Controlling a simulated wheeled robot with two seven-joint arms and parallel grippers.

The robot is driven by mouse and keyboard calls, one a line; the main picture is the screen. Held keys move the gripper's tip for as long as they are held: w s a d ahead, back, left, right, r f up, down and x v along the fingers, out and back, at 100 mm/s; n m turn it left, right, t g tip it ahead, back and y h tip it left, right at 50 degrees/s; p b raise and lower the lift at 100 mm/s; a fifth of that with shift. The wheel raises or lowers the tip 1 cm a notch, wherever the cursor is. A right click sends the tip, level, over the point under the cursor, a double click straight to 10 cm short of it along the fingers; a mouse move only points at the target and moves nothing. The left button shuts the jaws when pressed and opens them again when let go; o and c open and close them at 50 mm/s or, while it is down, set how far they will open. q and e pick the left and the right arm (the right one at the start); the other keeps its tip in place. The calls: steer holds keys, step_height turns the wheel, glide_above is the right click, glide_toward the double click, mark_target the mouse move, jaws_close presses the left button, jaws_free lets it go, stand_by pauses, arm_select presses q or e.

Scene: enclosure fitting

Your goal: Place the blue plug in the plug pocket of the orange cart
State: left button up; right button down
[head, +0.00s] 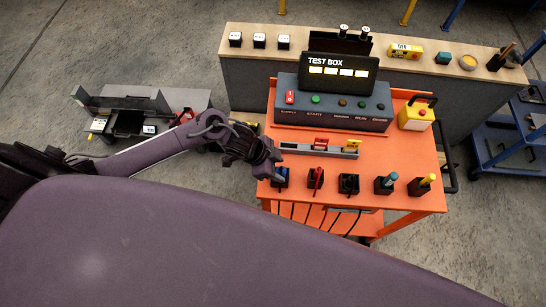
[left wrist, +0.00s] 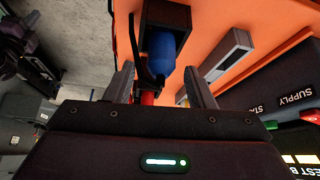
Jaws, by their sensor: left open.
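The orange cart (head: 405,150) stands right of centre in the head view, with a row of black pockets along its near edge. The blue plug (head: 282,173) is in the leftmost black pocket (head: 280,184). My left gripper (head: 268,168) is just beside it and partly covers it. In the left wrist view the blue plug (left wrist: 161,52) sits in the black pocket (left wrist: 167,14). The open fingers of my left gripper (left wrist: 160,78) are on either side of the plug's near end, with gaps visible. I cannot tell how deep the plug sits. My right gripper is not in view.
The test box (head: 333,108) and a grey rail (head: 315,150) with red and yellow pieces stand behind the row. Other pockets hold a red piece (head: 317,176), a teal piece (head: 391,178) and a yellow one (head: 428,179). A yellow box (head: 414,118) is at the cart's right.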

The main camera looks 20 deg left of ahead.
arm_select(q)
steer(key=shift+s+a+r, duration=0.1)
steer(key=shift+a+r, duration=0.15)
steer(key=shift+r, duration=0.05)
steer(key=b+v, duration=0.2)
steer(key=v, duration=0.9)
